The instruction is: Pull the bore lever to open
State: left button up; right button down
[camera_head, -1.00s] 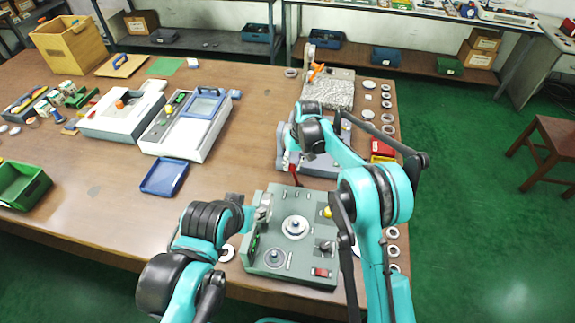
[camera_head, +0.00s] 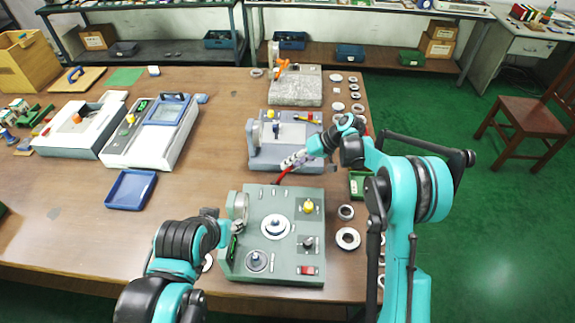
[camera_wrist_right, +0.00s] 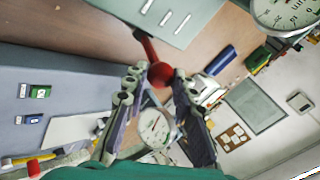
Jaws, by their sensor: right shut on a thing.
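A red lever (camera_head: 282,175) with a red ball knob stands between the green gauge machine (camera_head: 276,268) and the grey-blue machine (camera_head: 300,160). I take it as the bore lever. My right gripper (camera_head: 292,160) is at the lever's upper end. In the right wrist view, the ball knob (camera_wrist_right: 160,74) sits between the fingertips of the right gripper (camera_wrist_right: 158,88), with the red shaft running up past them. My left gripper (camera_head: 222,226) is low beside the left side of the green machine; its fingers are too hidden to tell their state.
Several metal rings (camera_head: 347,238) line the table's right edge. A green bin (camera_head: 360,184) stands right of the grey-blue machine. A blue tray (camera_head: 131,190) and a white-blue device (camera_head: 150,132) are to the left.

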jog(key=shift+d+f, duration=0.25)
jog(key=shift+d, duration=0.05)
jog(key=c, duration=1.5)
grip_release()
jog(key=shift+o, duration=1.4)
jog(key=shift+d, duration=0.1)
jog(key=v, duration=1.2)
